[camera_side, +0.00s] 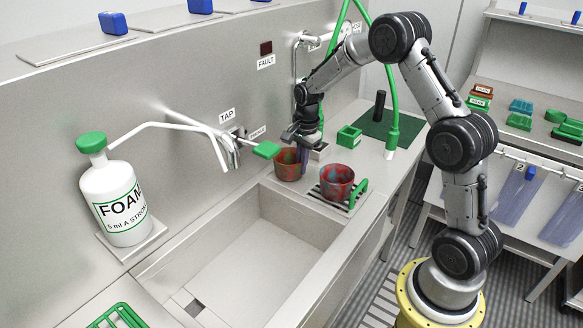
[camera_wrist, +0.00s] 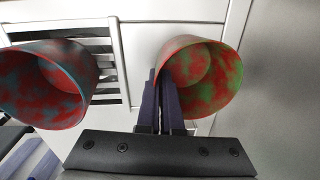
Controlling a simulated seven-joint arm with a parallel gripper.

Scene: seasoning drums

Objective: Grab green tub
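The green tub, mottled green and red (camera_side: 287,168), stands upright by the back wall behind the sink in the side view. In the wrist view it is the right-hand tub (camera_wrist: 212,82), seen into its open mouth. My gripper (camera_side: 303,152) points down at its right side. In the wrist view the two dark blue fingers (camera_wrist: 160,82) are close together at the tub's left rim, with the thin wall seemingly pinched between the tips. The tips are partly hidden. I cannot tell whether the tub's base touches the counter.
A red and blue-grey mottled tub (camera_side: 337,183) stands close by on a slatted drain rack; it also shows in the wrist view (camera_wrist: 48,85). A green-handled tap (camera_side: 266,149) is just left of the green tub. The empty sink (camera_side: 250,262) lies in front.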

